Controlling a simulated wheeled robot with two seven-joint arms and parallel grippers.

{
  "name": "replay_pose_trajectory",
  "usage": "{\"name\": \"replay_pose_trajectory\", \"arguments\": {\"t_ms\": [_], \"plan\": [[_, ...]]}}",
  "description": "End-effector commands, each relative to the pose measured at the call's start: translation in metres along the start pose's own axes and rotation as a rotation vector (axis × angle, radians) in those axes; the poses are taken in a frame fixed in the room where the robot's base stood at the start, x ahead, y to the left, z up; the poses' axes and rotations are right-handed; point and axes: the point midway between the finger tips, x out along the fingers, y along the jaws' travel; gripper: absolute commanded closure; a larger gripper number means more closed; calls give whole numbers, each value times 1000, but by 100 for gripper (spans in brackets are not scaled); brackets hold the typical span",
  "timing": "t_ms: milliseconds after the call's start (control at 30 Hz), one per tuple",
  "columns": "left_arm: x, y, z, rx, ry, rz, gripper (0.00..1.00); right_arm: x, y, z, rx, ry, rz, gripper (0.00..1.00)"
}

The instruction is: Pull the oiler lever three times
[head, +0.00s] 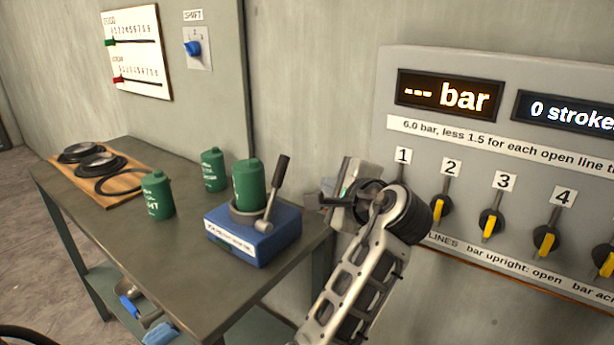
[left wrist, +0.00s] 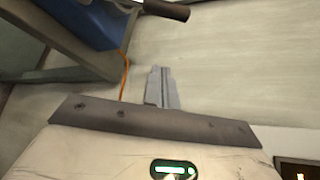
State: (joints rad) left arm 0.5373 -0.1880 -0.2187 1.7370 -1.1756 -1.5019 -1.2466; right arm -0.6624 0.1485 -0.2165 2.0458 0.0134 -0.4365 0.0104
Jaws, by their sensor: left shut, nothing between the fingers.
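The oiler is a blue box (head: 262,240) at the right end of the table, with a green bottle (head: 248,183) upright in its top. Its lever (head: 272,200) stands up at the right side, tilted a little right, with a dark grip; the grip (left wrist: 167,10) also shows at the top of the left wrist view. My left gripper (head: 313,201) is just right of the lever, apart from it, fingers pointing left. It is shut and empty; the closed fingers (left wrist: 162,88) show in the left wrist view. My right gripper is not in view.
Two more green bottles (head: 157,195) (head: 213,170) stand left of the oiler. A wooden board (head: 120,188) with dark round parts lies at the table's far left. The wall panel (head: 390,90) with numbered yellow valves is close behind my left arm; its displays read "--- bar" and "0 stroke…".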

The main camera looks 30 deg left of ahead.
Motion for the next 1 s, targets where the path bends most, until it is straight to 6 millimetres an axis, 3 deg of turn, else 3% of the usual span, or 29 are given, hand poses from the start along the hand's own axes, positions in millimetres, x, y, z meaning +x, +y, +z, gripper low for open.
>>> {"name": "replay_pose_trajectory", "arguments": {"t_ms": [533,800,1000], "plan": [[97,-1,2,-1,-2,0,100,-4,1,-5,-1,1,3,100],[84,-1,32,-3,1,-1,100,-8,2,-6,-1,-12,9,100],[82,0,38,-1,0,-1,100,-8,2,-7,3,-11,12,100]]}}
